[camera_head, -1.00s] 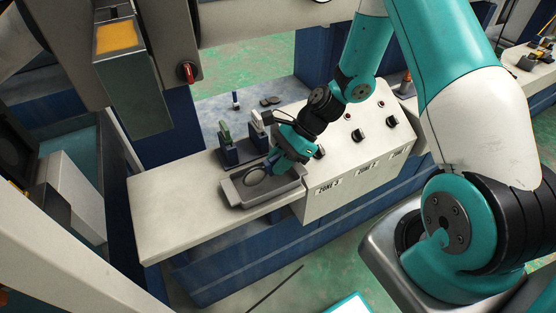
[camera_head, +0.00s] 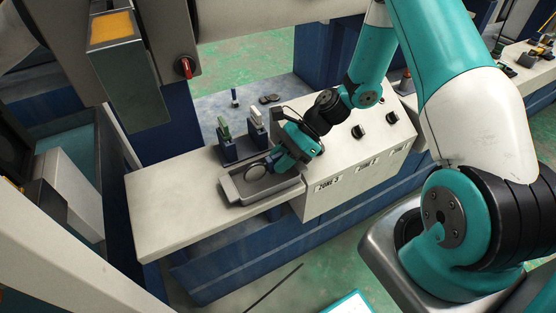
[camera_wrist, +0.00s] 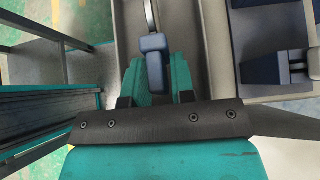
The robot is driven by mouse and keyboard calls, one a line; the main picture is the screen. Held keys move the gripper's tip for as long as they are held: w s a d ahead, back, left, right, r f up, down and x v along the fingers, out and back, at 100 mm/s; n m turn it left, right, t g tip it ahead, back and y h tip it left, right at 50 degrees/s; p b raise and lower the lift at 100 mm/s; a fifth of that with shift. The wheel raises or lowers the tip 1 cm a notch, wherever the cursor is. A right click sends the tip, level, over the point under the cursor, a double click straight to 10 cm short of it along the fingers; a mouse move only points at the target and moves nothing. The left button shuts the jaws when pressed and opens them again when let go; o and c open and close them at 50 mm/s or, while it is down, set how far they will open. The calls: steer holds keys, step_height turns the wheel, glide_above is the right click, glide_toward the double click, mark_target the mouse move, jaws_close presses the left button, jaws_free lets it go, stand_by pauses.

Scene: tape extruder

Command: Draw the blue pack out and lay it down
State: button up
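I cannot make out a separate blue pack. My gripper (camera_head: 276,158) is over the right part of the grey tray (camera_head: 236,194). In the wrist view its teal fingers (camera_wrist: 157,85) are closed on the blue handle (camera_wrist: 153,46) of a thin piece seen edge-on. In the head view this piece is a dark round disc (camera_head: 256,170) with a pale rim, tilted, at the tray's back. Whether it touches the tray is unclear. Behind the tray, two dark blue holders stand upright; one bears a green piece (camera_head: 224,131), the other a white piece (camera_head: 255,116).
The tray lies on a pale counter (camera_head: 165,205), whose left part is clear. A control box (camera_head: 350,185) with black knobs adjoins it on the right. A small dark blue upright item (camera_head: 234,98) and dark flat pieces (camera_head: 270,99) are farther back.

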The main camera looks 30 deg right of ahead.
steer(key=shift+d+f+y, duration=0.15)
steer(key=shift+f+y, duration=0.1)
steer(key=shift+y, duration=0.25)
steer(key=o, duration=0.6)
steer(key=v, duration=1.7)
steer(key=shift+d, duration=0.25)
